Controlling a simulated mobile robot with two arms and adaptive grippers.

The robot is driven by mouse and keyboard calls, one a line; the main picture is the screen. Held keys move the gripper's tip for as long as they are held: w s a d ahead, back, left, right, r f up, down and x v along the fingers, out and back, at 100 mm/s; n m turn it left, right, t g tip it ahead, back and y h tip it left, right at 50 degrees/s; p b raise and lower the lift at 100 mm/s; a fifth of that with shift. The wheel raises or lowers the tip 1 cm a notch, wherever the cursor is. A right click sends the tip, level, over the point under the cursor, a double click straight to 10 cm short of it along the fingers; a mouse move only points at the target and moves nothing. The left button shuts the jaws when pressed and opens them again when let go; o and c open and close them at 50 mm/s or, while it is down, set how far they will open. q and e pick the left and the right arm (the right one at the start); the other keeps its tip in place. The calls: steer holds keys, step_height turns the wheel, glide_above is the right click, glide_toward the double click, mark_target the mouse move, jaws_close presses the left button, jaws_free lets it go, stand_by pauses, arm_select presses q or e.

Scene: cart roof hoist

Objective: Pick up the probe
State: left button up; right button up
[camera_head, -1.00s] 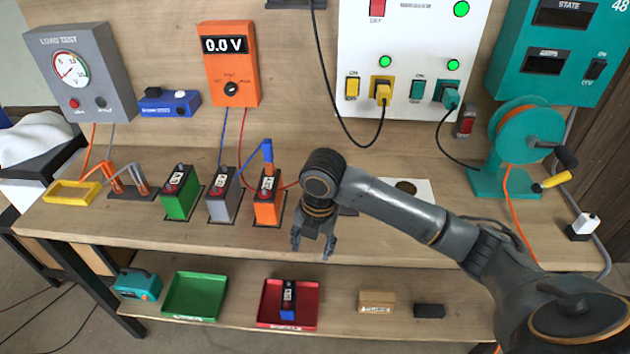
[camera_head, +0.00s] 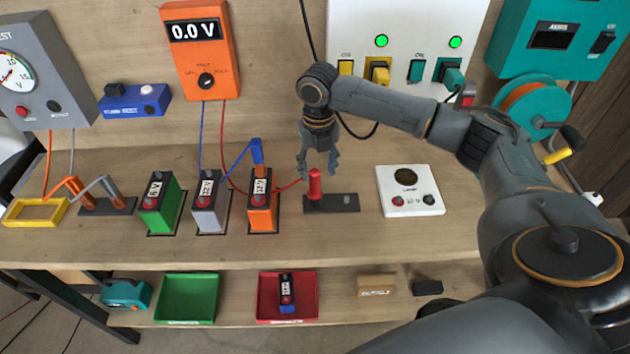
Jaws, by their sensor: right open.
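The red probe (camera_head: 315,186) stands upright in a dark holder (camera_head: 345,203) on the bench, with a red lead running left from it. My right gripper (camera_head: 318,168) points down at the probe's top, with its fingers open. The probe's tip shows between or just behind the fingers; I cannot tell whether they touch it. A blue probe (camera_head: 257,151) with a blue lead stands on the orange battery (camera_head: 262,213). The orange meter (camera_head: 203,60) reads 0.0 V. My left gripper is not in view.
Left of the holder stand a grey battery (camera_head: 211,212) and a green battery (camera_head: 160,213). A white square unit (camera_head: 410,205) lies to the right. The lower shelf holds a green tray (camera_head: 187,280) and a red tray (camera_head: 265,305). The bench front is clear.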

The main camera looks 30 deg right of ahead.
mark_target(315, 184)
steer(key=shift+w+a+f+p, duration=0.15)
steer(key=shift+f+p, duration=0.2)
steer(key=shift+f, duration=0.2)
steer(key=shift+s+a+f+p, duration=0.1)
steer(key=shift+f+p, duration=0.25)
steer(key=shift+f, duration=0.2)
step_height(315, 184, down, 2)
steer(key=shift+f+p, duration=0.2)
steer(key=shift+p, duration=0.15)
steer(key=shift+w+f, duration=0.1)
steer(key=shift+f, duration=0.45)
steer(key=c, duration=1.1)
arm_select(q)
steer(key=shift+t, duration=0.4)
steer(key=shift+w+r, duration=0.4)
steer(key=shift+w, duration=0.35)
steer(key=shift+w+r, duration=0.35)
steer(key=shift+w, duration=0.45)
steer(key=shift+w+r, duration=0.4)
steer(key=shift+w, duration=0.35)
arm_select(e)
steer(key=shift+r, duration=0.1)
jaws_close()
